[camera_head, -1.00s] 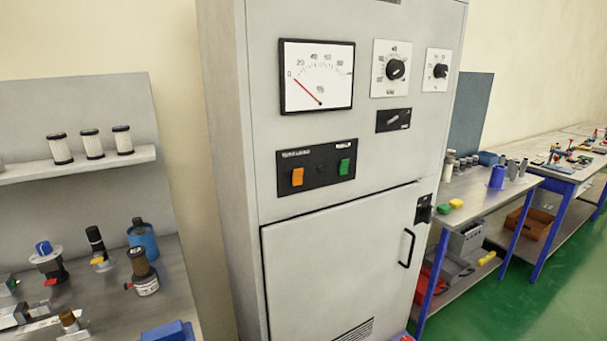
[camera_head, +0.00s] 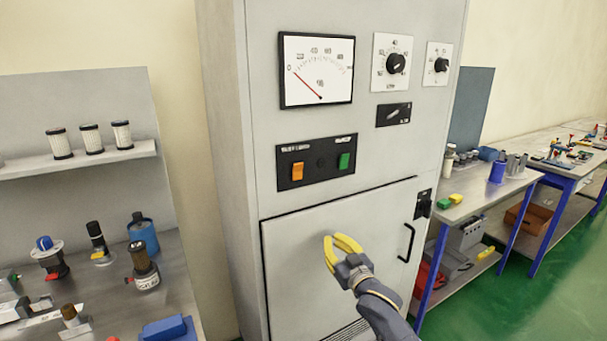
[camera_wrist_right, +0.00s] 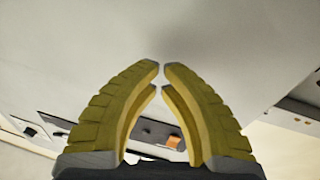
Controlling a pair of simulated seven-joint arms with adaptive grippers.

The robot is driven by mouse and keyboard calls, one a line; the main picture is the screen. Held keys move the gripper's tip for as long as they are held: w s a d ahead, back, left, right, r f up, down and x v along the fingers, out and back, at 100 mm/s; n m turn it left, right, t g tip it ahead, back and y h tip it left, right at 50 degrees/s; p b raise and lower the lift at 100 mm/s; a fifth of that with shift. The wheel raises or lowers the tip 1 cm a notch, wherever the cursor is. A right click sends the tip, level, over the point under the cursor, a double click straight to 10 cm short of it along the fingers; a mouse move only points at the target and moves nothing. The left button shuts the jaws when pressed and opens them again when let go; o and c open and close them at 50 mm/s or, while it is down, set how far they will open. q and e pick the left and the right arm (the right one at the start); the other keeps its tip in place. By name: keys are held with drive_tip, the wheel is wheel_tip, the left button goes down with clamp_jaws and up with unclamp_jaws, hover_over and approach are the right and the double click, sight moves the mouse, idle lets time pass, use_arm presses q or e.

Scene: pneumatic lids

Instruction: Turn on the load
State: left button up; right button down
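A tall grey cabinet (camera_head: 225,150) carries the controls. Its black panel has an orange switch (camera_head: 297,171) on the left and a green switch (camera_head: 344,161) on the right; the small labels are unreadable. A black rotary switch (camera_head: 394,115) sits above right. The meter (camera_head: 316,70) has its needle near 0. My right gripper (camera_head: 331,237) is in front of the cabinet door, below the panel, with its yellow fingertips almost together and nothing between them. The right wrist view shows the same fingers (camera_wrist_right: 161,65) and the orange switch (camera_wrist_right: 174,142) beyond them. My left gripper is not in view.
Two round knobs (camera_head: 396,63) (camera_head: 441,65) are on the upper right of the cabinet. The door handle (camera_head: 405,243) juts out at the right. A bench with parts (camera_head: 75,285) stands at left, blue-legged tables (camera_head: 480,205) at right.

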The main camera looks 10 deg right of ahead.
sight(297, 159)
drive_tip(key=s+a+r+t+y, duration=0.1)
drive_tip(key=s+a+r, duration=0.1)
drive_tip(key=s+r, duration=0.4)
drive_tip(key=s+a+r+t+y, duration=0.1)
drive_tip(key=s+r, duration=0.5)
drive_tip(key=r, duration=0.7)
drive_tip(key=shift+s+a+r+y, duration=0.15)
drive_tip(key=shift+a+r+y, duration=0.05)
drive_tip(key=shift+a+y, duration=0.55)
drive_tip(key=x, duration=1.4)
drive_tip(key=shift+r, duration=0.15)
